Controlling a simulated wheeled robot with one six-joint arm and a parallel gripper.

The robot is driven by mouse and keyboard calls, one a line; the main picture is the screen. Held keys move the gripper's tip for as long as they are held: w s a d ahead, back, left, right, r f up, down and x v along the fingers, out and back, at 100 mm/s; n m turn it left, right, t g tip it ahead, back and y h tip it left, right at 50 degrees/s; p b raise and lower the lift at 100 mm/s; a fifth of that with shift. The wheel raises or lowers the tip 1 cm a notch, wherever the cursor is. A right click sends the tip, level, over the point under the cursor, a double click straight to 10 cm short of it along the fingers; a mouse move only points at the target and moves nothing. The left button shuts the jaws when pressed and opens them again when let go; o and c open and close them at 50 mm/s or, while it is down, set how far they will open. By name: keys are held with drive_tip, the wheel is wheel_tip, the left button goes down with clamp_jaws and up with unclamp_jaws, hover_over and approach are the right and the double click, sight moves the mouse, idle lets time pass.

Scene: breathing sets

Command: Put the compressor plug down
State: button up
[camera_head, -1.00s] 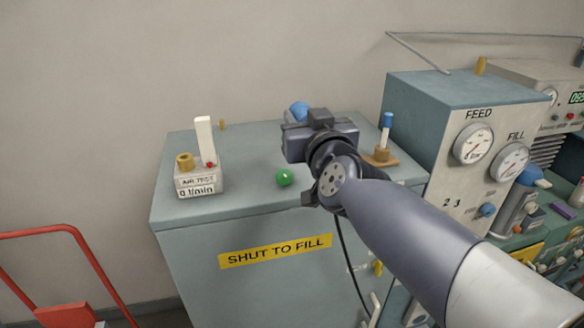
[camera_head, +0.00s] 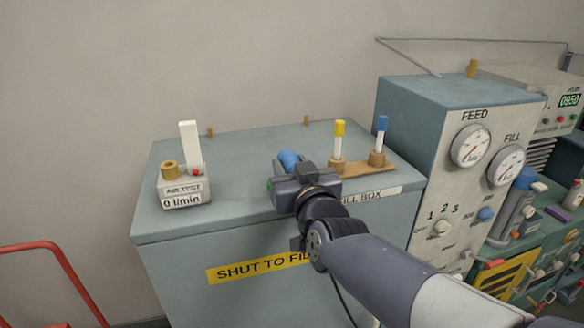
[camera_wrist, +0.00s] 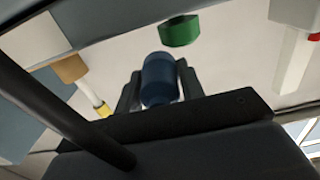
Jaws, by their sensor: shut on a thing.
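The compressor plug is a blue rounded cylinder (camera_head: 289,160), held in my gripper over the top of the grey-green fill box (camera_head: 235,150). The wrist view shows the blue plug (camera_wrist: 160,80) between the two dark fingers of my gripper (camera_wrist: 160,68), shut on it. In the head view my wrist hides the plug's lower part, so I cannot tell whether it touches the box top. A green knob (camera_wrist: 180,30) lies just beyond the plug in the wrist view; only a sliver shows in the head view.
A white-tubed air test meter (camera_head: 184,188) stands on the left of the box top. A wooden stand (camera_head: 358,170) with a yellow-capped tube (camera_head: 339,140) and a blue-capped tube (camera_head: 382,135) stands at right. The gauge cabinet (camera_head: 450,120) rises beyond. The back of the top is clear.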

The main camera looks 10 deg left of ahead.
drive_tip(key=shift+f+b, duration=0.35)
drive_tip(key=shift+b, duration=0.1)
drive_tip(key=shift+f+b, duration=0.25)
drive_tip(key=shift+b, duration=0.05)
drive_tip(key=o, duration=1.3)
drive_tip(key=shift+r, duration=0.1)
